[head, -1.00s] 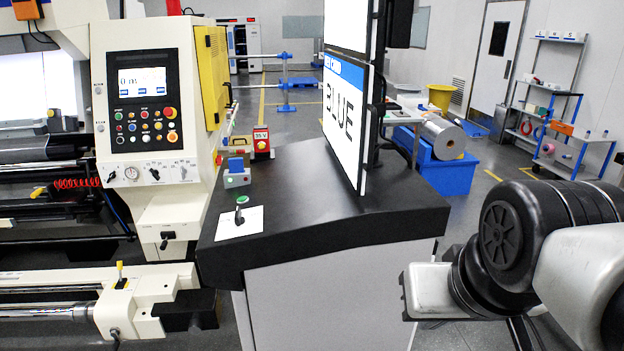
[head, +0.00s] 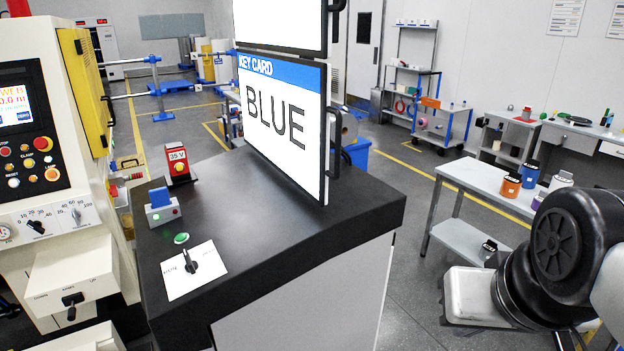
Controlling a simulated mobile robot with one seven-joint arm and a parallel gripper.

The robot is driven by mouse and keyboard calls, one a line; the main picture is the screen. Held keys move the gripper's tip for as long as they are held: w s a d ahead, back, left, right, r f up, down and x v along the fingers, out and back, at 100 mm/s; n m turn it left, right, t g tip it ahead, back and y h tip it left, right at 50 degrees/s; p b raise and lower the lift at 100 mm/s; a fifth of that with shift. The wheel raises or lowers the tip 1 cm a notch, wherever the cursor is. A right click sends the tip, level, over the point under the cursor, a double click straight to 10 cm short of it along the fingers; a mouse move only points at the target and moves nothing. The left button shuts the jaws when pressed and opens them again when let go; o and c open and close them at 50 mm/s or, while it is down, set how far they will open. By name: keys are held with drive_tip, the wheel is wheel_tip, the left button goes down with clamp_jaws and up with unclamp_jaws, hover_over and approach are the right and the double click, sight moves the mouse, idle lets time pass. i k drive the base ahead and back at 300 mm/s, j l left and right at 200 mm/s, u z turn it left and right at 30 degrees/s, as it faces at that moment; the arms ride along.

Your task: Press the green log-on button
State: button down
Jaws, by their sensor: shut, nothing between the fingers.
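The green button (head: 181,238) is a small round disc on the dark top of the console (head: 240,230), left of centre in the head view. It lies between a grey card reader (head: 163,214) with a blue card standing in it and a white plate (head: 178,277) with a black rotary knob. The reader shows a small green light. Nothing covers the button. My arm shows at the lower right, well away from the button and beyond the console's right edge. I cannot see my gripper's fingers.
A large screen (head: 284,122) reading "KEY CARD BLUE" stands on the console, right of the button. A red and yellow "35 V" box (head: 178,165) sits behind the reader. A machine panel (head: 30,125) rises at the left. A bench with pots (head: 490,187) stands at the right.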

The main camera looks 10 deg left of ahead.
sight(181, 237)
drive_tip(key=k+j, duration=0.1)
drive_tip(key=j, duration=0.3)
drive_tip(key=j+z, duration=0.15)
drive_tip(key=j, duration=0.25)
drive_tip(key=k+j, duration=0.15)
drive_tip(key=j, duration=0.25)
drive_tip(key=k+j+z, duration=0.1)
drive_tip(key=j, duration=0.3)
drive_tip(key=i+j, duration=0.15)
drive_tip(key=j, duration=0.15)
drive_tip(key=i+j, duration=0.15)
drive_tip(key=j, duration=0.1)
